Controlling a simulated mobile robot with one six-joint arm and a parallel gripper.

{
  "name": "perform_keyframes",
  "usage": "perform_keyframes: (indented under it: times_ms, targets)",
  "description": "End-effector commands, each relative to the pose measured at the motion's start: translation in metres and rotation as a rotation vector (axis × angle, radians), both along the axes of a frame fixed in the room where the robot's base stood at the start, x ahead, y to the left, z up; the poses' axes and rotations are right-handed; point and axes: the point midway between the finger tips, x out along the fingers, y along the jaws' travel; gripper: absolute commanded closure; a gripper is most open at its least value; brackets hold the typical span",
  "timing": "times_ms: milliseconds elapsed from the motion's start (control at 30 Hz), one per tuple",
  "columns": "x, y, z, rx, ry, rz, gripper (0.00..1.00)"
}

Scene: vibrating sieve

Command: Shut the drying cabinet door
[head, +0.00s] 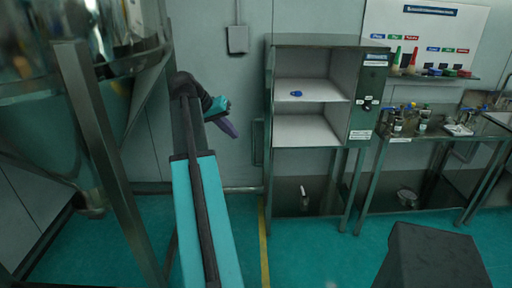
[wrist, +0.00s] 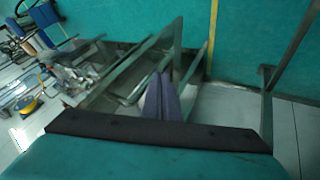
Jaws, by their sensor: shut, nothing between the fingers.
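The drying cabinet (head: 325,40) is the metal unit in the middle of the head view. Its front is open, showing two pale compartments, with a small blue object (head: 296,93) in the upper one. A thin upright panel (head: 269,95) at its left side looks like the door swung open, seen nearly edge-on; a dark handle-like bar (head: 257,142) is beside it. My gripper (head: 229,127) is left of that panel, apart from it in the picture. Its purple fingers are together and empty in the wrist view (wrist: 163,97), over blurred metal framework.
A large metal vessel (head: 80,75) on legs (head: 105,165) stands close on the left. A bench with bottles (head: 420,135) is right of the cabinet. A dark block (head: 432,255) is at front right. Green floor (head: 300,250) lies open before the cabinet.

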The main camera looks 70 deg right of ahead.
Motion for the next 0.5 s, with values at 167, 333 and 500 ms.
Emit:
perform_keyframes:
  times_ms: [167, 333, 500]
  targets:
    - [-0.003, -0.003, -0.003, 0.001, 0.000, -0.003, 1.00]
    - [-0.008, -0.008, -0.012, 0.002, 0.001, -0.004, 1.00]
    - [-0.015, -0.017, -0.026, 0.003, 0.001, -0.005, 1.00]
